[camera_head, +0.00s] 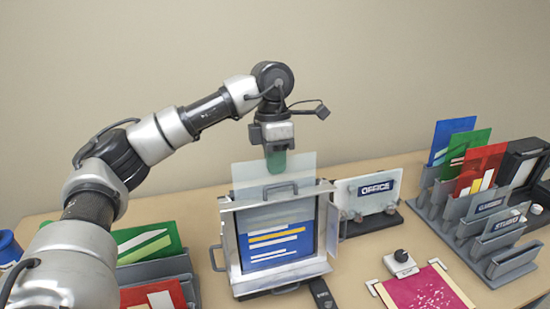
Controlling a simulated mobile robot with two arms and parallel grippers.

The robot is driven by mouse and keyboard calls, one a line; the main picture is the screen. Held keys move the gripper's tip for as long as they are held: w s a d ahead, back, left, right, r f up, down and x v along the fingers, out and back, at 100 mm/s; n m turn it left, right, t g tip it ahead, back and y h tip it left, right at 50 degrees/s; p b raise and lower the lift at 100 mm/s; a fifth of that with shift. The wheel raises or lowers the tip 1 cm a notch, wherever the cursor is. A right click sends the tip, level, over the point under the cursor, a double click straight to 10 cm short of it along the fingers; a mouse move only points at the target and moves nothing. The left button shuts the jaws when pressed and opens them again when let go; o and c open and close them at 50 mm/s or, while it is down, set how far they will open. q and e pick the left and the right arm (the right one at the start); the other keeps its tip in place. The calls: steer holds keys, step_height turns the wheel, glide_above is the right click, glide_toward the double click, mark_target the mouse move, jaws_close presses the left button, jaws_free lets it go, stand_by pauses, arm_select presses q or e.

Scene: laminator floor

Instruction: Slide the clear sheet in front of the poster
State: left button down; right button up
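The clear sheet (248,174) stands upright, pale and see-through. Its lower part goes down behind the top edge of a grey metal frame (228,245). The blue poster (255,220), with white and yellow stripes, shows in the frame's opening. How deep the sheet reaches, and whether it lies before or behind the poster, I cannot tell. My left gripper (276,162), with green fingertips, comes down from above and appears shut on the sheet's top edge at the middle. My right gripper is not in view.
An OFFICE sign on a stand (368,194) is close right of the frame. Grey racks (470,225) with coloured sheets stand at the right. A pink sheet (425,288) lies front right. Another rack (155,268) is left. A dark handheld device (322,294) lies before the frame.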

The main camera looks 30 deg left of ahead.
arm_select(q)
steer(key=shift+s+d+f+b, duration=0.15)
steer(key=shift+f+b, duration=0.5)
steer(key=shift+f, duration=0.5)
steer(key=c, duration=1.3)
jaws_free()
steer(key=shift+o, duration=0.2)
step_height(320, 180, up, 11)
steer(key=w+a+p, duration=0.1)
steer(key=shift+w+a+f, duration=0.15)
steer(key=shift+a, duration=0.05)
steer(key=shift+f, duration=0.1)
